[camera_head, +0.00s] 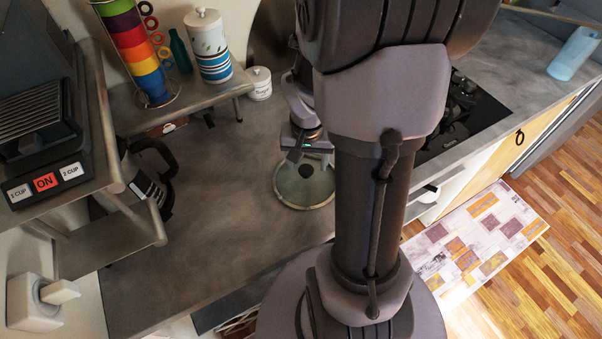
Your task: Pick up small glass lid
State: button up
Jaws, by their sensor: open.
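The small glass lid (298,192) lies on the grey counter near its front edge, left of my arm. It is round, greenish and see-through, with a pale rim and a small dark spot at its middle. My gripper (306,162) is right over the back part of the lid and points down at it. The jaws are open. My arm and gripper hide the lid's back edge, and I cannot tell whether the fingers touch the lid or its knob.
A small white jar (260,84) stands behind. A tall striped canister (209,50) and stacked coloured cups (137,50) stand on a raised shelf. A coffee pot (150,178) is at left. A black hob (462,115) lies at right. The counter left of the lid is clear.

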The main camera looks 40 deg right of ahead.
aim_at(306, 169)
jog(key=f, duration=0.2)
jog(key=f+b, duration=0.1)
jog(key=f, duration=0.1)
jog(key=shift+w+d, duration=0.25)
jog(key=shift+w, duration=0.15)
jog(key=shift+s+r, duration=0.1)
jog(key=shift+r, duration=0.05)
jog(key=shift+c, duration=1.1)
grip_shut()
